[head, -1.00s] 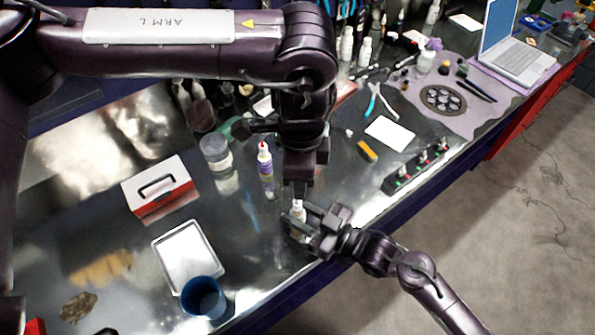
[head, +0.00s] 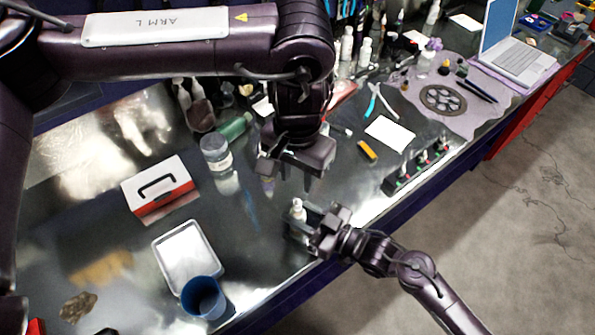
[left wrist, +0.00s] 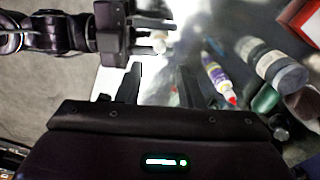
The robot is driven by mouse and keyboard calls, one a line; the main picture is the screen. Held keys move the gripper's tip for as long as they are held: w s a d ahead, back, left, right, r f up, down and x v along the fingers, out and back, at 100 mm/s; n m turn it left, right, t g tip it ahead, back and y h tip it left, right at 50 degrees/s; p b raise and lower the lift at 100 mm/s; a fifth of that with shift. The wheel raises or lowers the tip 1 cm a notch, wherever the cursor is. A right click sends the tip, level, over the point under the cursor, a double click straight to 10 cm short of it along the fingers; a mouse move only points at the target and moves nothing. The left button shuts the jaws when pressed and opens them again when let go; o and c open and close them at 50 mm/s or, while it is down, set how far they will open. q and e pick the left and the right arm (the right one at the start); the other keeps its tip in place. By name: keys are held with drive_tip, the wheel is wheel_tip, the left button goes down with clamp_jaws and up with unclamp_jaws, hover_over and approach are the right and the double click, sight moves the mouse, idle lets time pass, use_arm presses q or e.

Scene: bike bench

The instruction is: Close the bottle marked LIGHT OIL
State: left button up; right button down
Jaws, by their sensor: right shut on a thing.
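A small bottle with a white top (head: 297,206) stands upright in my right gripper (head: 304,226), which is shut on it near the bench's front edge. Its label is too small to read, and its lower part is mostly hidden by the jaws. In the left wrist view the white top (left wrist: 158,42) shows at the right gripper's jaws; I cannot tell how tightly a cap sits. My left gripper (head: 290,182) is above and behind this bottle, apart from it. Its fingers (left wrist: 160,80) are spread with nothing between them.
A clear jar (head: 215,153), a red-and-white box (head: 158,198), a metal tray (head: 163,262) and a blue cup (head: 203,297) are to the left. A small rack (head: 398,183) stands right.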

sight(297, 199)
use_arm(q)
wheel_tip(297, 199, down, 8)
drive_tip(key=shift+f, duration=0.1)
idle(0.4)
